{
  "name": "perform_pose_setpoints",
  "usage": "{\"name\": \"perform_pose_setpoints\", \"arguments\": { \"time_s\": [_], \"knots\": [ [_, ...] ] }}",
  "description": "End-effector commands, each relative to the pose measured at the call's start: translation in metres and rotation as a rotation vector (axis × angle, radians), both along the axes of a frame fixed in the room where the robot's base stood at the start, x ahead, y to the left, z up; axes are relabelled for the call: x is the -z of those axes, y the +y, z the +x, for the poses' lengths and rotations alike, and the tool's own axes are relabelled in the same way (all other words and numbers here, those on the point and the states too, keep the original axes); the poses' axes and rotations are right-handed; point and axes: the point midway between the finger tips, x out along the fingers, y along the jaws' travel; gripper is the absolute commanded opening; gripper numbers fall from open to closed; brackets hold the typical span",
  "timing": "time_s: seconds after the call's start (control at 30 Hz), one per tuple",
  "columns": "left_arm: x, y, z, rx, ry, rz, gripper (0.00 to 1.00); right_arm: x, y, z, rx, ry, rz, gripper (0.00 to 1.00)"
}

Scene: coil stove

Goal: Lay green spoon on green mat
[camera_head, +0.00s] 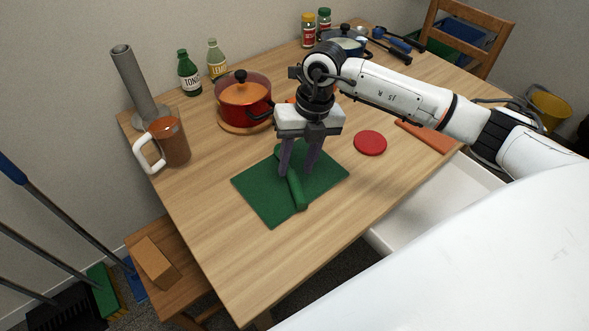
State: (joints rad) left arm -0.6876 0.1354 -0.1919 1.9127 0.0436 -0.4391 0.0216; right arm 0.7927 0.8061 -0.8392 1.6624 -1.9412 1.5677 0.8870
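The green spoon (297,189) lies on the green mat (261,201), its handle end pointing toward the near side. Its far part is partly hidden behind my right gripper's fingers. The mat lies flat on the wooden table. My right gripper (296,173) points down over the mat, its two fingers apart around the spoon. A gap shows between the fingers, and I cannot tell whether either touches the spoon. My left gripper is not in view.
A red pot (243,97) on a wooden trivet stands behind the mat. A red disc (370,143) lies to the right, with an orange-brown flat piece (427,136) beyond it. A mug-like pitcher (170,141) stands at left. The table left of the mat is clear.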

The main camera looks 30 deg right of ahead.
Motion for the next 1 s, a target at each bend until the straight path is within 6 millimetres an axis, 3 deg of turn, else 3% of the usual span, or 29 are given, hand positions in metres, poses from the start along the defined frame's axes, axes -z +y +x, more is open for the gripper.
{"name": "perform_pose_setpoints", "arguments": {
  "time_s": [0.2,0.4,0.6,1.0],
  "knots": [
    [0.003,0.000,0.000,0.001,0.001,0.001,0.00,-0.049,-0.010,-0.001,0.001,-0.005,0.000,0.37],
    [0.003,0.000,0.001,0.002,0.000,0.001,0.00,-0.079,-0.015,-0.002,0.001,-0.004,0.000,0.37],
    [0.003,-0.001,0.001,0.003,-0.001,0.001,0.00,-0.089,-0.018,-0.003,0.000,-0.001,0.000,0.37],
    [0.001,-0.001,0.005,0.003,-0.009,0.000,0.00,-0.088,-0.013,-0.004,-0.007,-0.003,0.013,0.37]
  ]
}}
